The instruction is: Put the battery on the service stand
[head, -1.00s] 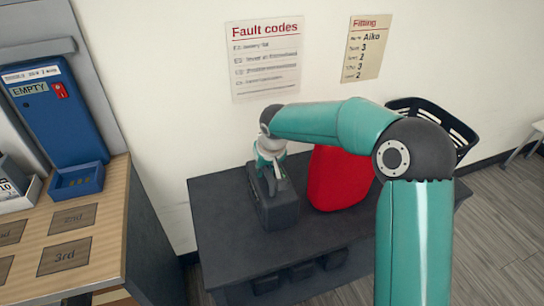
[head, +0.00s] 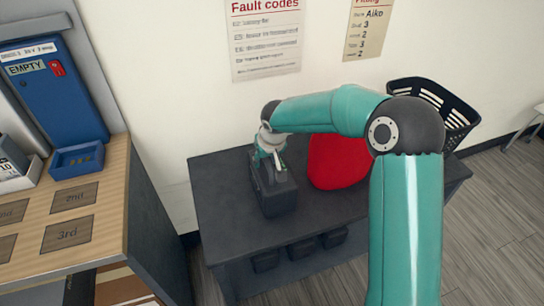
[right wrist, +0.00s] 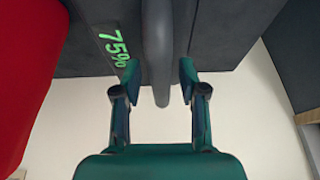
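The battery (head: 277,196) is a dark grey block with a handle on top, standing upright on a dark bench (head: 222,222). My right gripper (head: 272,160) is at the top of the battery. In the right wrist view its two fingers (right wrist: 159,75) are apart, one on each side of the handle (right wrist: 158,50), with gaps visible on both sides. My left gripper is out of view. No service stand is labelled as such, so I cannot tell which thing it is.
A red rounded object (head: 337,162) stands close right of the battery. A black basket (head: 440,105) is behind my right arm. At left, a wooden counter (head: 105,225) has dark squares, one marked "3rd" (head: 67,234). A blue unit (head: 60,100) marked "EMPTY" and a blue tray (head: 77,160) are there.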

